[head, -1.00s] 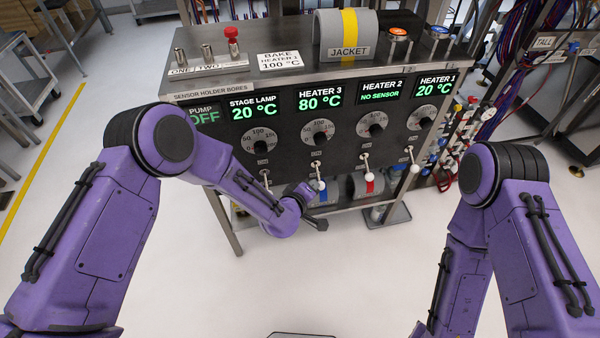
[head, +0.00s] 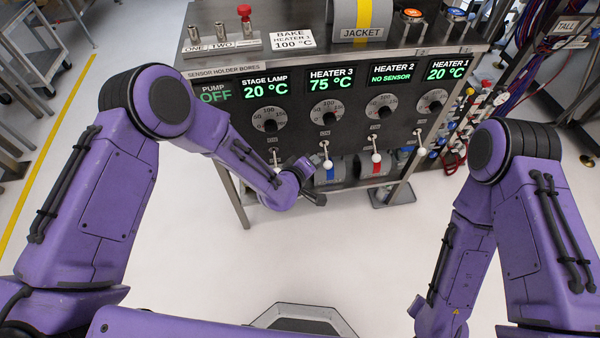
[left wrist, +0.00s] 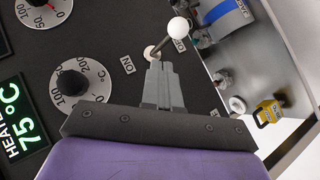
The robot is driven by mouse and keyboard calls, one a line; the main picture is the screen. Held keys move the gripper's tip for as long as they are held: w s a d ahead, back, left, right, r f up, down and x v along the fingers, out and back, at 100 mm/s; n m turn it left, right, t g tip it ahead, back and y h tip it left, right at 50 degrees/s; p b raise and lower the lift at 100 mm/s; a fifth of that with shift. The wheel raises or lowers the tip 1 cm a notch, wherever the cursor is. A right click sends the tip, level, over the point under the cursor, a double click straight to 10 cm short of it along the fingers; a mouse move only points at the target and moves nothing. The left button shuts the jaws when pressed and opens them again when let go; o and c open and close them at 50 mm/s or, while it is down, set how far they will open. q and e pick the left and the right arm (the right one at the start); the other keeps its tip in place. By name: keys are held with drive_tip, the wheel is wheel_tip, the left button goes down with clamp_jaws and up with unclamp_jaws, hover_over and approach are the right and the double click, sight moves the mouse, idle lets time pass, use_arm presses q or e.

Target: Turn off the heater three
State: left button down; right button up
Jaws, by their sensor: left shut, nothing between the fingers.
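The heater three display (head: 331,80) reads 75 °C, with its dial (head: 329,112) below. The heater three lever, with a white ball (head: 327,163), hangs downward under that dial. In the left wrist view the lever's ball (left wrist: 178,27) leans away from the ON label (left wrist: 128,65) toward the OFF label, which it partly covers. My left gripper (head: 309,170) is at the panel, just left of and below this lever. In the left wrist view its shut, empty fingers (left wrist: 160,72) point at the lever's base; contact is unclear. My right gripper is out of view.
The heater two lever (head: 376,157) and heater one lever (head: 421,151) stand to the right. My left forearm partly hides the stage lamp lever. The jacket (head: 362,20) lies on top of the bench. The floor in front is clear.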

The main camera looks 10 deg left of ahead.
use_arm(q)
drive_tip(key=s+f+v, duration=0.1)
drive_tip(key=f+v, duration=0.1)
drive_tip(key=v, duration=0.9)
drive_tip(key=shift+a, duration=0.2)
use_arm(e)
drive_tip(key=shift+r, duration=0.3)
use_arm(q)
drive_tip(key=s+a+f+g+y+p, duration=0.2)
drive_tip(key=s+a+f+g+y, duration=0.2)
drive_tip(key=s+a, duration=0.8)
drive_tip(key=s+a+f+m+g+y+p, duration=0.1)
drive_tip(key=s+a+f+g+y, duration=0.3)
drive_tip(key=s+a, duration=0.8)
drive_tip(key=shift+s+y+p, duration=0.4)
drive_tip(key=shift+s+p, duration=0.2)
drive_tip(key=shift+p, duration=0.15)
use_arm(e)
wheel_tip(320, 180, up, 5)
